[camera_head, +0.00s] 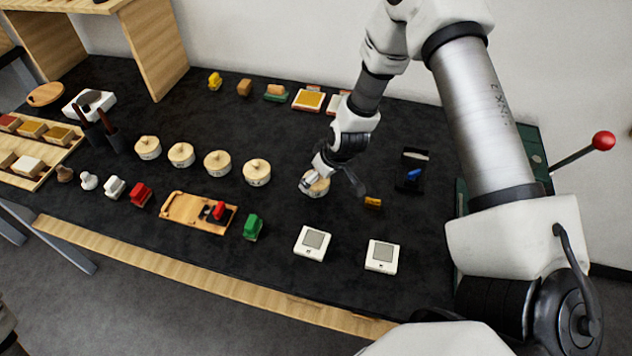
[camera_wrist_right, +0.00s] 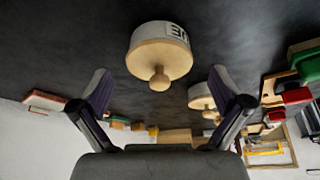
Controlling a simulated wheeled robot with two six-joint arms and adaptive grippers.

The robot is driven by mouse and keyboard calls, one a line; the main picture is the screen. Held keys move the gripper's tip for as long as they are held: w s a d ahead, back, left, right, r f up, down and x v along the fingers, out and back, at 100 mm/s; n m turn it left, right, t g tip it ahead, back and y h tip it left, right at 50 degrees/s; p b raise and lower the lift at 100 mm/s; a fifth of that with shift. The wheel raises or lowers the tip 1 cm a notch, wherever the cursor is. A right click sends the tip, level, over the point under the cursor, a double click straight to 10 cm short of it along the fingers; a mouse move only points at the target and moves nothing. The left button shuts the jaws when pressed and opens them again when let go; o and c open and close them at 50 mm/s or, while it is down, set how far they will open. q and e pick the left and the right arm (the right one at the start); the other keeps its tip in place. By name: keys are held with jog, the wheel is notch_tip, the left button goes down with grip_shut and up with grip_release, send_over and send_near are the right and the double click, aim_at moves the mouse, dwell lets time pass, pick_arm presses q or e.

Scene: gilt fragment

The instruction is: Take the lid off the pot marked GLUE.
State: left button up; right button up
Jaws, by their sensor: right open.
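A round pale pot (camera_head: 316,187) with a wooden knobbed lid stands at the right end of a row of similar lidded pots. In the right wrist view, the pot (camera_wrist_right: 159,52) has its lid on, with the knob pointing toward my gripper. My left gripper is not in view.
Other lidded pots (camera_head: 257,172) stand to the left. A small yellow block (camera_head: 373,202) and a black tray (camera_head: 412,170) with a blue item lie right of the gripper. Two white square devices (camera_head: 312,243) sit in front. Bare dark table lies between them.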

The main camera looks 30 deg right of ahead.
jog(key=shift+w+f, duration=0.55)
jog(key=shift+w, duration=0.05)
jog(key=shift+s+r, duration=0.25)
jog(key=shift+s, duration=0.05)
jog(key=c, duration=0.6)
jog(key=shift+s+r, duration=0.1)
jog(key=shift+s, duration=0.1)
jog(key=c, duration=0.7)
jog(key=shift+a, duration=0.1)
jog(key=shift+c, duration=0.4)
jog(key=shift+s, duration=0.1)
